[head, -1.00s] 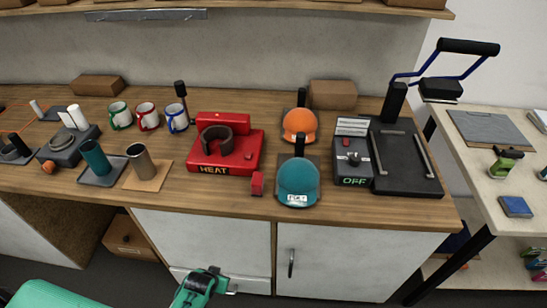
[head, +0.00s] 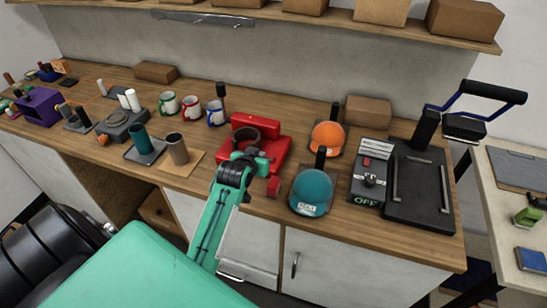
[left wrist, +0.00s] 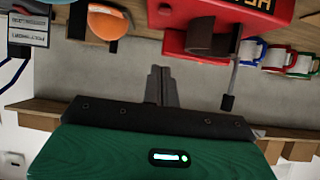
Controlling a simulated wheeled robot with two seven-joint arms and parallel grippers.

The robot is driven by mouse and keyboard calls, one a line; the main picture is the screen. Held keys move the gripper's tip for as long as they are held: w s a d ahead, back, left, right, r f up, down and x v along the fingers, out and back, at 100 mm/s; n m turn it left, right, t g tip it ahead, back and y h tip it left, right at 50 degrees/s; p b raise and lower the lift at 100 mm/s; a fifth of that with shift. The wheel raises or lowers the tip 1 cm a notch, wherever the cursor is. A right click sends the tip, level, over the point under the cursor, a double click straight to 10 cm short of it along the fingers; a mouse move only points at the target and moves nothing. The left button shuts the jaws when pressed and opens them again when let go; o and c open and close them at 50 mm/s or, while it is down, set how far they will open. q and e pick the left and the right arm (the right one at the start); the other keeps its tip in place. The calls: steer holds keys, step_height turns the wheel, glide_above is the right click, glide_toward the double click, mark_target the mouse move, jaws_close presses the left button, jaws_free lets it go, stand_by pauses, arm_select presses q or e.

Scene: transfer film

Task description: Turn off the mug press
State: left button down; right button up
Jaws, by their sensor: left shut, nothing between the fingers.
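The mug press (head: 282,146) is the red machine on the wooden counter, with a dark curved clamp (head: 245,136) on top. In the head view my left arm covers its front left part. A small red block (head: 273,187) sits at its front right corner. My left gripper (head: 256,161) is shut and empty, in front of the press in the head view. In the left wrist view, which is upside down, the shut fingers (left wrist: 160,74) point toward the red press body (left wrist: 180,42); contact is not visible. My right gripper is out of view.
A teal cap (head: 312,192) and an orange cap (head: 327,138) stand right of the press. Beyond is a flat press marked OFF (head: 366,203).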

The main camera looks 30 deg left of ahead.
arm_select(q)
steer(key=shift+d+r, duration=0.1)
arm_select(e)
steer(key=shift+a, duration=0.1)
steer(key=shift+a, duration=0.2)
